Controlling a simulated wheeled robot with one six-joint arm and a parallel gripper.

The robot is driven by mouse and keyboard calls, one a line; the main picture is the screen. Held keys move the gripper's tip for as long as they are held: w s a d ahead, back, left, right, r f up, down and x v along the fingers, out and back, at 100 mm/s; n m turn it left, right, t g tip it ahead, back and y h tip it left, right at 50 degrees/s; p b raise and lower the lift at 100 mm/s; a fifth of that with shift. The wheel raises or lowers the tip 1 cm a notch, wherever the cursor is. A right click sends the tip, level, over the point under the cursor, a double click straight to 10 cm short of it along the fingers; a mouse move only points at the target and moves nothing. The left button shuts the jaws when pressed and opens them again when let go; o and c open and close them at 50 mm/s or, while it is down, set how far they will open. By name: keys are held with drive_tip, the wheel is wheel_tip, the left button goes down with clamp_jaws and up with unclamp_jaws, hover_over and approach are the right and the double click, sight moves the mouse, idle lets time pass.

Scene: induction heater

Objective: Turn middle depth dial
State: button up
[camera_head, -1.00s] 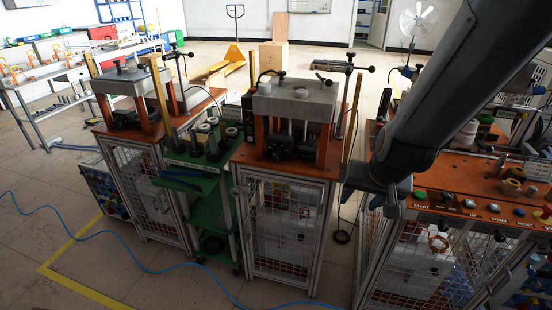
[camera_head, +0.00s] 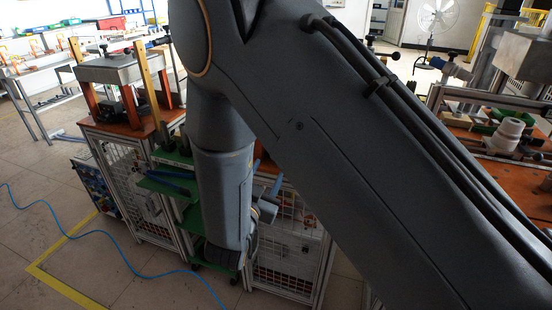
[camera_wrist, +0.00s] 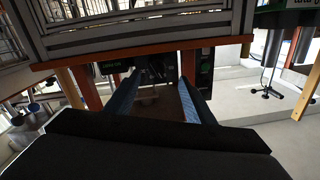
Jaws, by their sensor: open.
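No depth dial can be made out in either view. In the head view, my arm covers most of the middle press station, leaving its mesh-sided lower frame (camera_head: 290,262) in view. My gripper (camera_wrist: 160,82) shows in the wrist view as two blue-faced fingers standing well apart, with nothing held between them. In the head view the gripper is partly hidden behind my forearm.
The left press station (camera_head: 112,70) stands on its own mesh frame. A green stand (camera_head: 165,187) is between it and my arm. A bench with a white round part (camera_head: 508,130) is at the right. A blue hose (camera_head: 95,235) lies on the open floor at left.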

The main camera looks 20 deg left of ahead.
sight(276, 172)
drive_tip(key=w, duration=0.2)
drive_tip(key=w+d+p, duration=0.1)
drive_tip(key=w, duration=0.2)
drive_tip(key=shift+w, duration=1.1)
drive_tip(key=c, duration=0.9)
drive_tip(key=shift+a, duration=0.3)
drive_tip(key=shift+c, duration=0.8)
drive_tip(key=shift+d, duration=0.2)
